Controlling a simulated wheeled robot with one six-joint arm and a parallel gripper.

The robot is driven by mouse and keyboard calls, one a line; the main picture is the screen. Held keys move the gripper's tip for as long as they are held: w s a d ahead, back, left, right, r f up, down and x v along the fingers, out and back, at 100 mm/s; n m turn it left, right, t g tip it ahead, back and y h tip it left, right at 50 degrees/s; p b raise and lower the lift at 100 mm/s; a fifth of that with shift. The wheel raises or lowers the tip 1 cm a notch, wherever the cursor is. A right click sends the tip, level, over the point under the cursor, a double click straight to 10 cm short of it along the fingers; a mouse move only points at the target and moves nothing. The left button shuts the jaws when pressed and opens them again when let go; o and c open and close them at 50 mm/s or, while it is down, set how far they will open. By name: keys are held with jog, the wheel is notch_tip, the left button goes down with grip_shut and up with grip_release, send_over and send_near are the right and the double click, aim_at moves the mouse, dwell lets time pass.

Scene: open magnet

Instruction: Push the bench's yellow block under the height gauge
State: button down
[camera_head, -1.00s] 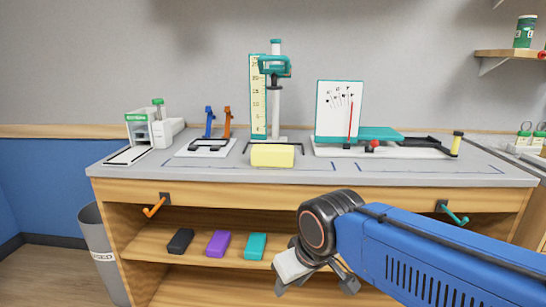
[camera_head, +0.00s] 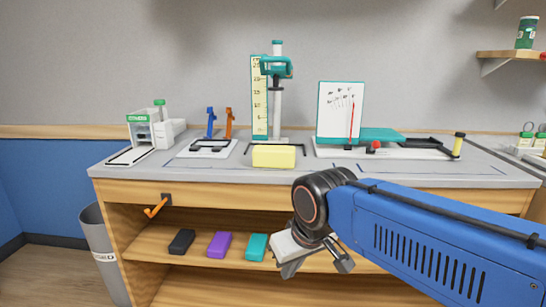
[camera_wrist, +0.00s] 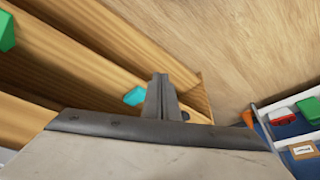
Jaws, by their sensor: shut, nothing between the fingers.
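The yellow block (camera_head: 274,156) lies on the grey bench top, at the front of the height gauge. The height gauge (camera_head: 277,110) has a post, a teal head high above the bench and a yellow scale behind it. The block covers part of the gauge's base, and I cannot tell whether they touch. My gripper (camera_head: 318,270) is in front of the bench, below its top and to the right of the block, apart from it. In the wrist view its fingers (camera_wrist: 160,95) are together and empty, with the wooden bench beyond. The block is not recognisable there.
Blue and orange levers (camera_head: 220,125) stand left of the gauge. A teal device with a white chart (camera_head: 340,108) stands to the right. An orange hook (camera_head: 156,206) sticks out of the bench front. Black, purple and teal blocks (camera_head: 256,247) lie on the shelf below.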

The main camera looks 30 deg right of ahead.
aim_at(273, 147)
jog(key=w+d+r+m+g, duration=0.25)
jog(key=w+d+r, duration=0.25)
jog(key=w+r, duration=0.75)
jog(key=w+d+r+m+g, duration=0.2)
jog(key=w+d+r+m, duration=0.2)
jog(key=w+r, duration=0.85)
jog(key=f, duration=0.3)
jog(key=s+f, duration=0.1)
jog(key=f, duration=0.4)
jog(key=shift+s+f, duration=0.15)
jog(key=shift+f, duration=0.2)
jog(key=shift+w+d, duration=0.75)
jog(key=shift+w, duration=0.35)
jog(key=shift+w+d, duration=0.4)
jog(key=shift+w, duration=0.2)
jog(key=shift+w, duration=0.1)
jog(key=w+d, duration=0.1)
jog(key=w, duration=0.1)
jog(key=w+d, duration=0.1)
jog(key=w, duration=0.1)
jog(key=w+d, duration=0.2)
